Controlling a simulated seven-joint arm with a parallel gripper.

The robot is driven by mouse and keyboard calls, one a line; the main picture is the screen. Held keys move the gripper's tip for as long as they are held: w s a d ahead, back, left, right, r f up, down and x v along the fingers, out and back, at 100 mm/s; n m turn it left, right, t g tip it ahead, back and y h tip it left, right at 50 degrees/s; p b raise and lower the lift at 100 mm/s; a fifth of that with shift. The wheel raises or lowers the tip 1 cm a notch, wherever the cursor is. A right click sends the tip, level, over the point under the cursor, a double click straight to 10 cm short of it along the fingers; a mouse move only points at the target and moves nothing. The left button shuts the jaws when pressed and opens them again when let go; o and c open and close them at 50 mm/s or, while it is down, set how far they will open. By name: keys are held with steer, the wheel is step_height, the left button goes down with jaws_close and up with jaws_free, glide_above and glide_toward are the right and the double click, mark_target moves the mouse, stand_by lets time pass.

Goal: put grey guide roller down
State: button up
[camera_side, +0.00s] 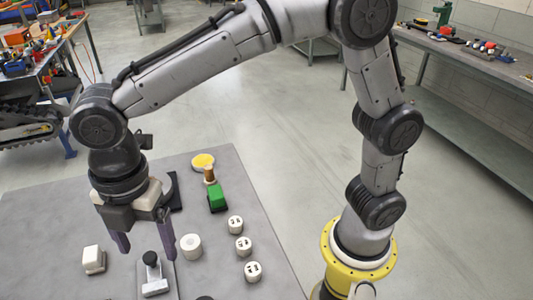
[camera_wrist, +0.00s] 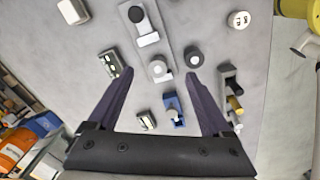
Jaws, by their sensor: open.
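A short light-grey round piece, likely the guide roller (camera_wrist: 158,68), stands on the grey plate (camera_wrist: 172,45) in the wrist view. It lies in line between my open fingertips, with a gap on both sides. My gripper (camera_side: 144,243) points down over the table in the side view, and it also shows in the wrist view (camera_wrist: 159,74). Its fingers are apart and hold nothing. In the side view the piece on the plate is hidden by a finger.
Another round roller (camera_side: 191,246) stands close right of the plate. Several white round parts (camera_side: 243,246) line the right side of the table. A white block (camera_side: 93,260) lies left. A green block (camera_side: 218,198) and black bracket (camera_side: 175,192) stand behind.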

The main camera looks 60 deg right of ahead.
steer(key=s+d+r+m+t, duration=0.1)
steer(key=s+d+r+m, duration=0.15)
steer(key=d+m, duration=0.55)
steer(key=s+d+r+m+t, duration=0.2)
steer(key=d+r+m, duration=0.2)
steer(key=d, duration=0.7)
steer(key=s+d+f+m+t, duration=0.2)
steer(key=s+d+f+m, duration=0.1)
steer(key=s+d+m, duration=0.5)
steer(key=shift+s+d+m, duration=0.35)
steer(key=shift+s+m, duration=0.5)
steer(key=shift+m, duration=0.15)
